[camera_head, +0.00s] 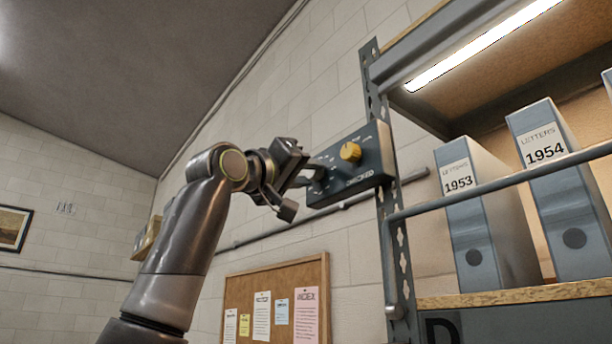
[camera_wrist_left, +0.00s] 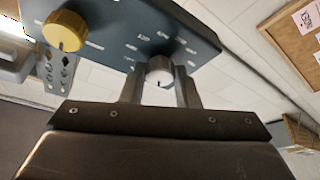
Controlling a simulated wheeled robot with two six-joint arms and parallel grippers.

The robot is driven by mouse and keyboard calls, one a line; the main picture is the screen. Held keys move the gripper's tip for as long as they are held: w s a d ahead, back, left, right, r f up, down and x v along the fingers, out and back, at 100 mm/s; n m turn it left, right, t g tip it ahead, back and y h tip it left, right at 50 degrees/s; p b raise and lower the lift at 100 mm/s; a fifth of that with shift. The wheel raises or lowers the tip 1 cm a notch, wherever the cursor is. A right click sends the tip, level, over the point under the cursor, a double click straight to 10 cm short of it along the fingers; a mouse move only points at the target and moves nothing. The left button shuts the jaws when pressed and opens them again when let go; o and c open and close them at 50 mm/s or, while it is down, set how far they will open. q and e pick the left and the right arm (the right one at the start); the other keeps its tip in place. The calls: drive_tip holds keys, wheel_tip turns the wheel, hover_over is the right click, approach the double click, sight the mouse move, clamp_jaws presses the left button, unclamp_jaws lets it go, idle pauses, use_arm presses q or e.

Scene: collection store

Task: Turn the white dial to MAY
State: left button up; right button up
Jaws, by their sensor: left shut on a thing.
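The white dial (camera_wrist_left: 160,69) sits on a dark blue-grey panel (camera_wrist_left: 115,22), between the two fingers of my left gripper (camera_wrist_left: 160,82). The gripper is shut on it. A small dark mark shows on the dial's near face; the month it points at cannot be made out. Small white labels surround the dial, tilted and too blurred to read. In the head view my left gripper (camera_head: 314,172) reaches the left part of the panel (camera_head: 376,158) and hides the dial. A yellow knob (camera_head: 350,152) is on the same panel, also in the wrist view (camera_wrist_left: 65,30). My right gripper is not in view.
The panel is beside a metal shelf post (camera_head: 398,240). Grey binders marked 1953 (camera_head: 480,215) and 1954 (camera_head: 560,190) stand on the shelf behind a rail (camera_head: 500,180). A cork board (camera_head: 235,310) with notes hangs below. A conduit (camera_head: 280,232) runs along the wall.

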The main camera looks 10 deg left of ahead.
use_arm(q)
drive_tip(key=shift+r, duration=0.1)
idle(0.3)
drive_tip(key=o, duration=1)
drive_tip(key=shift+s+a+f+b, duration=0.25)
drive_tip(key=shift+s+f+b, duration=0.05)
drive_tip(key=shift+b, duration=0.15)
drive_tip(key=b+v, duration=1)
drive_tip(key=v, duration=0.6)
drive_tip(key=shift+s+a+f, duration=0.1)
drive_tip(key=shift+s, duration=0.25)
